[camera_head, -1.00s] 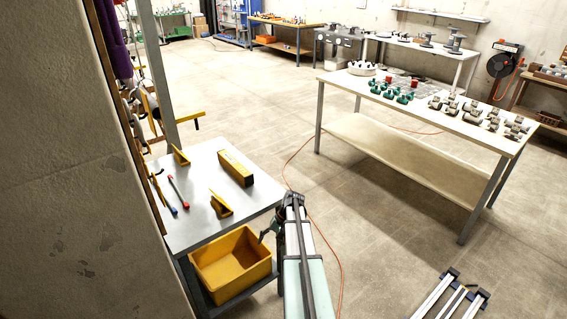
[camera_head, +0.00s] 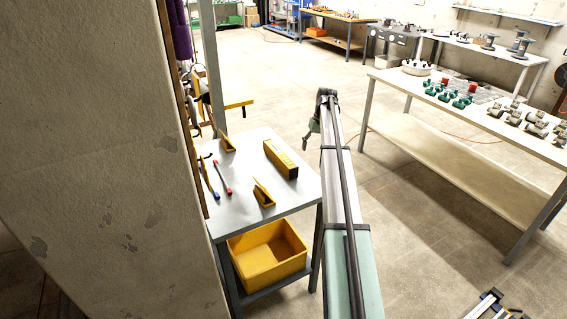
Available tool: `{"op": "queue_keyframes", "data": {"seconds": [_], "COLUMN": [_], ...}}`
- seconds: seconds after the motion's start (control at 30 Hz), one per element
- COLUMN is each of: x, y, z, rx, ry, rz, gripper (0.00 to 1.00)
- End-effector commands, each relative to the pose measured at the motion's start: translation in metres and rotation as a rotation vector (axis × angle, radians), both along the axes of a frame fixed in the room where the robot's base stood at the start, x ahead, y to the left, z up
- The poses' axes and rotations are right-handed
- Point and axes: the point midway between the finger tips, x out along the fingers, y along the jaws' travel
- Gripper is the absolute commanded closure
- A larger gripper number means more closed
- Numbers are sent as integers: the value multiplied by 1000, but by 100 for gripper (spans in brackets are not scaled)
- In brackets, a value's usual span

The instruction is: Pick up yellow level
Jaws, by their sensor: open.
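The yellow level (camera_head: 281,158) looks like a long yellow bar and lies on the top right of a small grey table (camera_head: 243,150). My gripper (camera_head: 308,141) hangs at the far end of my outstretched arm, to the right of the level and a little higher in the picture. It is small and dark here, with its fingers pointing down. It is open, nothing shows between the fingers, and it appears apart from the level. No part of the level is hidden.
Two yellow angled pieces (camera_head: 264,194) and red-and-blue-tipped tools (camera_head: 221,178) share the tabletop. A yellow bin (camera_head: 268,254) sits on the shelf below. A rough pillar (camera_head: 95,150) stands close on the left. A long table with fittings (camera_head: 400,85) stands right; floor between is clear.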

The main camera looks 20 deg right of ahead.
Motion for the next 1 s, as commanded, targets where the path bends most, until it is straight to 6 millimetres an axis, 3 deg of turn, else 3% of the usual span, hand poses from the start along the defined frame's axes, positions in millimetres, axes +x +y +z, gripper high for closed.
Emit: {"op": "queue_keyframes", "data": {"seconds": [0.03,0.2,0.3,0.43,0.57,1.0], "x": [33,82,96,102,102,101], "y": [23,88,111,124,125,124], "z": [19,56,69,73,59,-24], "rx": [-36,-124,-153,-169,-170,-168], "ry": [0,14,18,22,23,23], "rz": [67,218,266,293,295,294], "gripper": [27,27,27,27,27,27]}}
